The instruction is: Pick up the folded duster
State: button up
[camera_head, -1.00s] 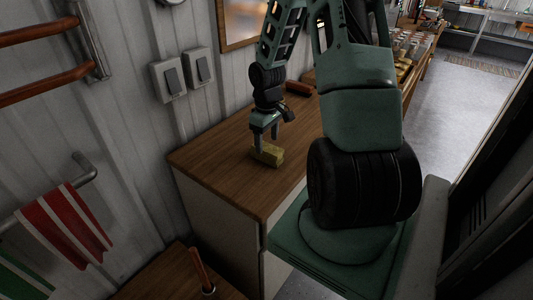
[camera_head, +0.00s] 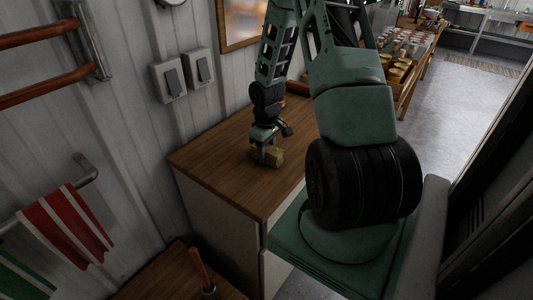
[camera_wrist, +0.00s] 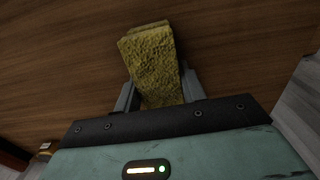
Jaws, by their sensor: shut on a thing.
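The folded duster (camera_head: 271,159) is a small mustard-yellow cloth block near the front of the wooden cabinet top. In the wrist view the duster (camera_wrist: 151,58) is a textured yellow strip standing out between my fingers. My gripper (camera_head: 265,158) points down over the cabinet and is shut on the duster. In the wrist view my gripper (camera_wrist: 158,92) has one finger on each side of the cloth. The part of the duster nearest the palm is hidden. I cannot tell whether the duster touches the wood.
The wooden cabinet top (camera_head: 215,155) is mostly clear around the duster. A corrugated wall with two switches (camera_head: 172,83) stands behind it. Red-striped and green cloths (camera_head: 65,225) hang on a rail at left. A table with jars (camera_head: 405,62) stands at back right.

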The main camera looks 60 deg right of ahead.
aim_at(267, 147)
notch_tip(267, 147, up, 10)
jog(key=shift+r, duration=0.1)
jog(key=o, duration=0.4)
jog(key=shift+c, duration=1.6)
